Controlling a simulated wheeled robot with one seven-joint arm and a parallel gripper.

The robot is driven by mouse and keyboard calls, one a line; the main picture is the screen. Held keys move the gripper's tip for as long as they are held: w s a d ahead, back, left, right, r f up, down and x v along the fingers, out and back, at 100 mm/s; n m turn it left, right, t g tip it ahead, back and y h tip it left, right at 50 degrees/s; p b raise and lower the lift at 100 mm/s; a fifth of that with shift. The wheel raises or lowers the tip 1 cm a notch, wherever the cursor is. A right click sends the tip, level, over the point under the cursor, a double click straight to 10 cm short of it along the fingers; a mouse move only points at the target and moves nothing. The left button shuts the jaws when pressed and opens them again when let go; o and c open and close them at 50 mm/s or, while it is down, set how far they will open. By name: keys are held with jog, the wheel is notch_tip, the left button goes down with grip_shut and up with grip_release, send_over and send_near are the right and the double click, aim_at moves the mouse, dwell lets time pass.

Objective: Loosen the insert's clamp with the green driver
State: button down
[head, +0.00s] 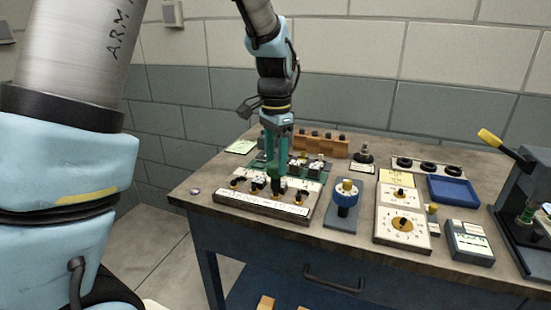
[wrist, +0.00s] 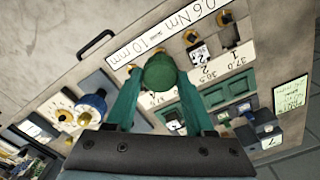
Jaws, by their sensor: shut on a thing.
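My gripper (head: 276,172) reaches straight down over the left part of the bench. Its teal fingers are shut on the green driver (head: 277,184), whose round green handle (wrist: 160,72) shows between the fingertips in the wrist view. The driver stands upright over the front row of a long pale fixture (head: 300,208). This row has several brass and black clamp fittings, and a label strip (wrist: 165,36) reads "0.6 Nm" and "10 mm". Numbered inserts (wrist: 200,52) sit in the fixture. The driver's tip is hidden, so I cannot tell whether it is seated in a clamp.
A wooden rack (head: 322,143) stands behind the fixture. To the right are a blue-and-brass knob stand (head: 346,200), dial plates (head: 402,226), a grey meter (head: 469,243), a blue tray (head: 453,190) and a press with a yellow lever (head: 490,138). Bare bench lies left of the fixture.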

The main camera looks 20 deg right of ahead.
jog(key=shift+f+b, duration=0.55)
jog(key=shift+f, duration=0.45)
dwell(0.6)
jog(key=c, duration=0.8)
grip_release()
jog(key=shift+c, duration=0.2)
grip_shut()
